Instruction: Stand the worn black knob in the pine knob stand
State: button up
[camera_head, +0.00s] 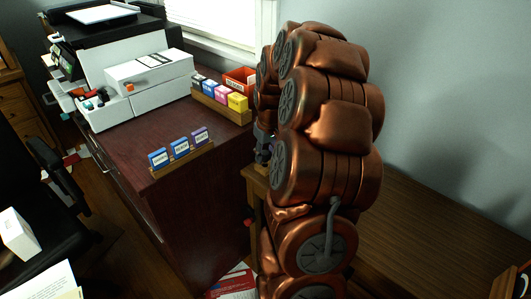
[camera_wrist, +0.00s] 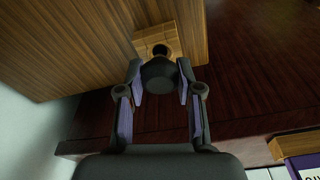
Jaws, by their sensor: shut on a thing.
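The worn black knob (camera_wrist: 158,76) is held between the two fingertips of my gripper (camera_wrist: 160,82) in the wrist view. The pine knob stand (camera_wrist: 146,41) is a pale wooden block just beyond the knob, at the edge of a wooden surface. A small dark round shape shows against the block above the knob; I cannot tell whether it is a socket or part of the knob. Whether the knob touches the stand is unclear. In the head view my gripper (camera_head: 264,147) is mostly hidden behind my copper arm.
A brown desk (camera_head: 430,225) lies right of my arm. A black chair (camera_head: 60,190) stands at left.

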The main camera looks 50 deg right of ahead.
jog(key=shift+f+b, duration=0.35)
jog(key=shift+f, duration=0.6)
jog(key=o, duration=1.1)
notch_tip(320, 180, up, 12)
jog(key=s, duration=0.1)
jog(key=shift+s+a, duration=0.25)
jog(key=shift+s, duration=0.15)
jog(key=shift+f, duration=0.1)
